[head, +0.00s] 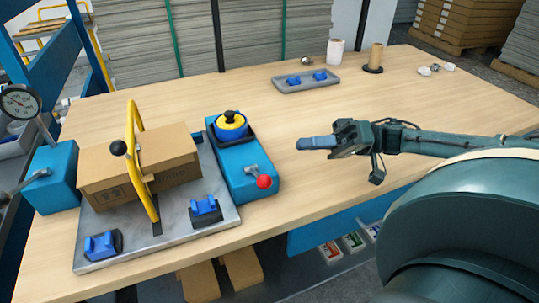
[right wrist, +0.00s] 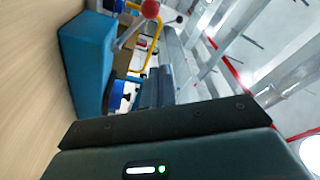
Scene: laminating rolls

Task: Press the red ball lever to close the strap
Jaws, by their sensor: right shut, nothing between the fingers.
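The red ball (head: 264,182) sits on the end of a short metal lever on the front of a blue block (head: 243,178). In the right wrist view the red ball (right wrist: 150,9) and its lever show at the top, beside the blue block (right wrist: 88,55). A yellow strap (head: 133,130) arches upright over a cardboard box (head: 170,165), with a black ball at its left. My right gripper (head: 302,143) is shut and empty above the table, right of the blue block and apart from the red ball. My left gripper is not in view.
A metal plate (head: 110,255) under the box carries blue clamps. A yellow and black knob (head: 231,122) tops the blue block. The table's middle is clear.

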